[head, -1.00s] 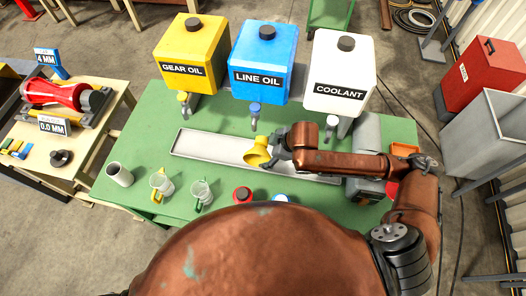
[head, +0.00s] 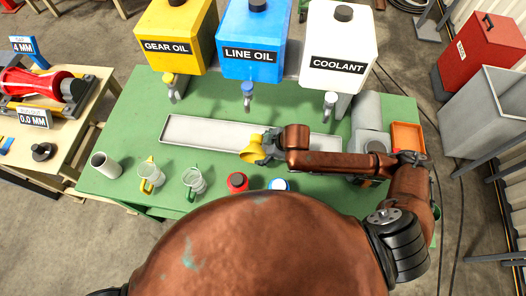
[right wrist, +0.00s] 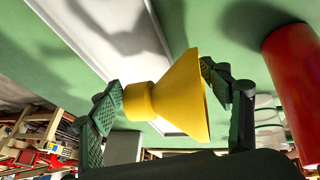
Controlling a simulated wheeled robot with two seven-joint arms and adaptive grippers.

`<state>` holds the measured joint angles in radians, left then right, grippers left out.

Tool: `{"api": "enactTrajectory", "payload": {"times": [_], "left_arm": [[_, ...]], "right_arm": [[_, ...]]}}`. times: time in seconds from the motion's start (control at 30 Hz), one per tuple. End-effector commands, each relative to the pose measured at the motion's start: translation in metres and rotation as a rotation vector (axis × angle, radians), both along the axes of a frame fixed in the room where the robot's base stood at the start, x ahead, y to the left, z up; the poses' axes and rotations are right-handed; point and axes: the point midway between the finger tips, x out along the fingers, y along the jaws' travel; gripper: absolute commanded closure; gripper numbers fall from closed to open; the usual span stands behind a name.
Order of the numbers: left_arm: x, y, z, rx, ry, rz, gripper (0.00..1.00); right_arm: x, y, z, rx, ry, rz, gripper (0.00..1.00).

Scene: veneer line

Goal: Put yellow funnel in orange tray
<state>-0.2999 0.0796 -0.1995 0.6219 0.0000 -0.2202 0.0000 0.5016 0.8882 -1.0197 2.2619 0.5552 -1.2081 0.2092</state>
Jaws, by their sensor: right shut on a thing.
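The yellow funnel (head: 252,149) is held sideways in my right gripper (head: 266,147), above the front edge of the long grey trough. In the right wrist view the funnel (right wrist: 172,98) sits between the two finger pads (right wrist: 165,98), one at its narrow neck and one at its wide rim. The orange tray (head: 407,135) lies at the right end of the green table, beyond my right forearm and well to the right of the funnel. Its near part is hidden by my arm. My left gripper is not in view.
Yellow, blue and white oil tanks (head: 253,40) with taps overhang the trough (head: 195,130). Clear jugs (head: 193,181) and a pale cup (head: 104,165) stand at left. Grey equipment (head: 368,125) adjoins the orange tray.

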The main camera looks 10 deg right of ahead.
Motion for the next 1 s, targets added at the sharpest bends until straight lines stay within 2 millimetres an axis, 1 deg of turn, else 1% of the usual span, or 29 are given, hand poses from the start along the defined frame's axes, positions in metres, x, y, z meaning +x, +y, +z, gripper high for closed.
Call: {"api": "enactTrajectory", "payload": {"times": [0.13, 0.33, 0.67, 0.7, 0.93, 1.0], "left_arm": [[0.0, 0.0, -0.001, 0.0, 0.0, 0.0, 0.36], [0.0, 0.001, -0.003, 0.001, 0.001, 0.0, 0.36], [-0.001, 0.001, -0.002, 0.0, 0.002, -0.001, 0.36], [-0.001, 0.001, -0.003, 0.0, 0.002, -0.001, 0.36], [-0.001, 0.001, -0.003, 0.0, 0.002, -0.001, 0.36], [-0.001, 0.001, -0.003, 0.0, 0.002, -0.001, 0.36]], "right_arm": [[-0.001, 0.0, -0.013, -0.001, 0.002, -0.001, 0.57], [-0.001, 0.0, -0.039, 0.001, 0.001, 0.0, 0.57], [-0.001, 0.0, -0.041, 0.0, 0.0, 0.0, 0.57], [0.0, 0.0, -0.041, 0.0, 0.0, 0.0, 0.26], [0.0, 0.0, -0.041, 0.0, 0.0, 0.0, 0.1], [0.0, 0.0, -0.041, 0.0, 0.0, 0.0, 0.1]]}}
